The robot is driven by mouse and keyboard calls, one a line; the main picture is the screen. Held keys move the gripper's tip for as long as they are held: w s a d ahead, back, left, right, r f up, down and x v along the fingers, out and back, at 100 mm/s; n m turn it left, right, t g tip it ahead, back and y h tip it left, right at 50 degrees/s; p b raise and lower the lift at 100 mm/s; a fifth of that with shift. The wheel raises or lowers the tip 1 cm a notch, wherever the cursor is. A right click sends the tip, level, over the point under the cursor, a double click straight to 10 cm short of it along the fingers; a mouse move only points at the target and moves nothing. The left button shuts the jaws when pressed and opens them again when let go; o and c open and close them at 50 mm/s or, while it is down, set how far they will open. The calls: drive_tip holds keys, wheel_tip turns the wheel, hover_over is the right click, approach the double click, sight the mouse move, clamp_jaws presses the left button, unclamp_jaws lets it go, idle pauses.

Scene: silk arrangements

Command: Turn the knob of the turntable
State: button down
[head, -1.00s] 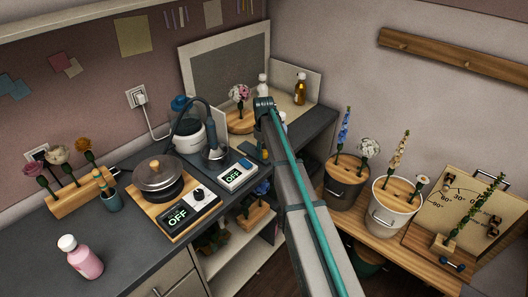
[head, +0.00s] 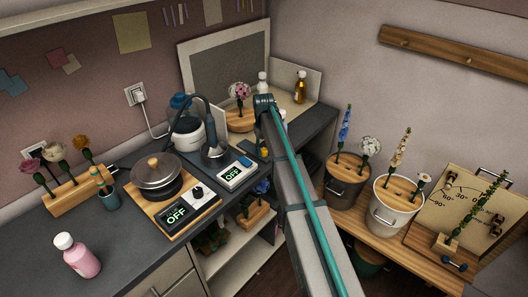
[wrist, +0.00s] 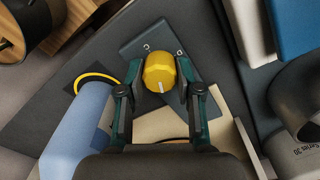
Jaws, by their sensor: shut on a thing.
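The yellow faceted knob (wrist: 158,75) sits on a dark grey control plate with small white marks, and a white line shows on its near side. In the wrist view, my gripper (wrist: 161,84) has one dark green finger on each side of the knob and is shut on it. In the head view my arm reaches over the counter's right part and hides most of the gripper and knob. A round wooden stand (head: 240,124), which looks like the turntable, carries a pink flower (head: 239,90) just left of my arm.
A box with a green display (head: 235,176) and a hot-air tool stand (head: 214,155) are close on the left. A blue cylinder (wrist: 75,130) lies beside my left finger. White and amber bottles (head: 300,88) stand behind. A hotplate with a pot (head: 156,172) is further left.

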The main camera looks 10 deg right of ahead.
drive_tip(key=m+b, duration=0.1)
drive_tip(key=m, duration=0.2)
drive_tip(key=shift+m, duration=0.4)
drive_tip(key=m+b, duration=0.1)
drive_tip(key=m, duration=0.2)
drive_tip(key=shift+m, duration=0.3)
drive_tip(key=m, duration=0.3)
drive_tip(key=shift+m+b, duration=0.3)
drive_tip(key=m, duration=0.4)
drive_tip(key=shift+d+b, duration=0.1)
drive_tip(key=shift+b, duration=0.25)
drive_tip(key=m, duration=0.8)
drive_tip(key=shift+m+b, duration=0.3)
drive_tip(key=shift+b, duration=0.05)
drive_tip(key=m, duration=0.3)
drive_tip(key=shift+m, duration=2.2)
